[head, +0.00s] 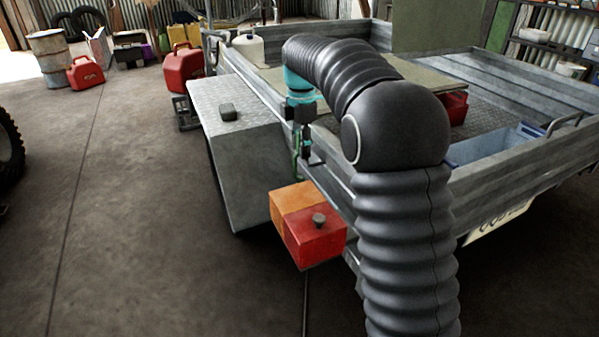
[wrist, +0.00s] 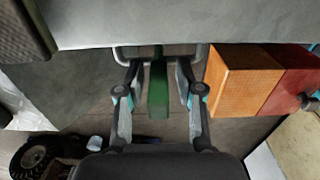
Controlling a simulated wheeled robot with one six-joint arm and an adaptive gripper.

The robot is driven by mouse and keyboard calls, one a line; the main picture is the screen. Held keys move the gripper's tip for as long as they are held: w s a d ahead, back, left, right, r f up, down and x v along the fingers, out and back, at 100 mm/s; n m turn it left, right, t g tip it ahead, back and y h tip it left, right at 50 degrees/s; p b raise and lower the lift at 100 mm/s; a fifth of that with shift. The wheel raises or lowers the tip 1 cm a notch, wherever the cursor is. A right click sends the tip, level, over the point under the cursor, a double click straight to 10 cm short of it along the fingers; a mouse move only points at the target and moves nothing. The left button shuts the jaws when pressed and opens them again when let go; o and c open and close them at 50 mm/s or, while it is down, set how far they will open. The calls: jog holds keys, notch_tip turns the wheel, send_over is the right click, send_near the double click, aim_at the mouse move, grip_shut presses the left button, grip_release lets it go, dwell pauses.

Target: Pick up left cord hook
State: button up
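A narrow green piece (wrist: 158,88) hangs upright in the middle of the wrist view, against a metal bar at its top. It seems to be the left cord hook, though its hook shape cannot be made out. My gripper (wrist: 160,76) is open, with one finger on each side of the green piece and a gap to both. In the head view my gripper (head: 304,158) points down at the trailer's side, just above the orange and red lamp. A bit of green (head: 296,142) shows beside it there, mostly hidden by the gripper.
The orange and red lamp block (head: 305,222) with a dark knob is close at the right in the wrist view (wrist: 245,80). A blue crate (head: 490,146) is in the trailer.

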grip_shut()
